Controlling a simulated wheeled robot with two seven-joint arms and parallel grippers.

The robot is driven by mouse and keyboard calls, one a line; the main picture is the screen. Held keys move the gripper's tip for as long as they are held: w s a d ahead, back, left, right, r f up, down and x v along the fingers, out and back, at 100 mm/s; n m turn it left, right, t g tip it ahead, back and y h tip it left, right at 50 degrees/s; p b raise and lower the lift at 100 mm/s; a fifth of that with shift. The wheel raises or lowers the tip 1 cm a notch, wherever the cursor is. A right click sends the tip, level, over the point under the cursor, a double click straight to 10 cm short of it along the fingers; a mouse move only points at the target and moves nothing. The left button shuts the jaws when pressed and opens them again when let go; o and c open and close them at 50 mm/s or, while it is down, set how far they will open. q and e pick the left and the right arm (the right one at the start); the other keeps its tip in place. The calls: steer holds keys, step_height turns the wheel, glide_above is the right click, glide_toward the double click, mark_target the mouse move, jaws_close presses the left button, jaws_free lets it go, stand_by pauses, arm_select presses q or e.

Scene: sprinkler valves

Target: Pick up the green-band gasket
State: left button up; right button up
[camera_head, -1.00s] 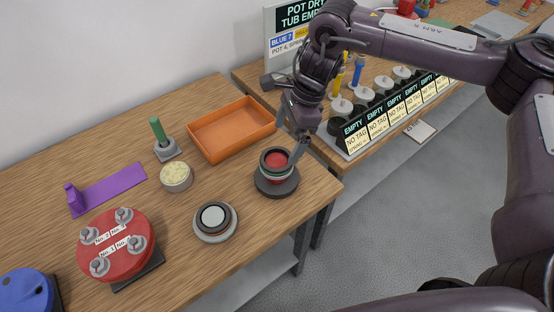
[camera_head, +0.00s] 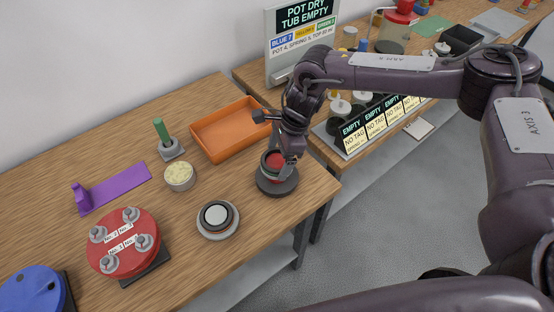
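A stack of rings with a red centre (camera_head: 275,161) stands on a round dark base (camera_head: 278,187) near the right end of the wooden table. A dark ring with a pale greenish band, likely the green-band gasket, is around the red part; my gripper now partly covers it. My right gripper (camera_head: 282,168) comes down over this stack, its fingers at the rings. I cannot tell whether the fingers touch the ring or how far apart they are. Another ringed round part with a pale top (camera_head: 216,215) sits left of the stack. My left gripper is not in view.
An orange tray (camera_head: 203,142) is behind the stack. A cream-filled cup (camera_head: 180,177), a green-handled tool (camera_head: 162,132), a purple bracket (camera_head: 115,187), a red knobbed plate (camera_head: 123,240) and a blue disc (camera_head: 30,292) are left. A second bench holds signs (camera_head: 352,139).

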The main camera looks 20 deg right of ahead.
steer(key=c, duration=0.7)
steer(key=shift+r, duration=0.15)
steer(key=shift+c, duration=0.2)
step_height(320, 180, up, 20)
steer(key=b, duration=0.3)
step_height(320, 180, up, 5)
steer(key=p, duration=0.5)
steer(key=shift+p, duration=0.3)
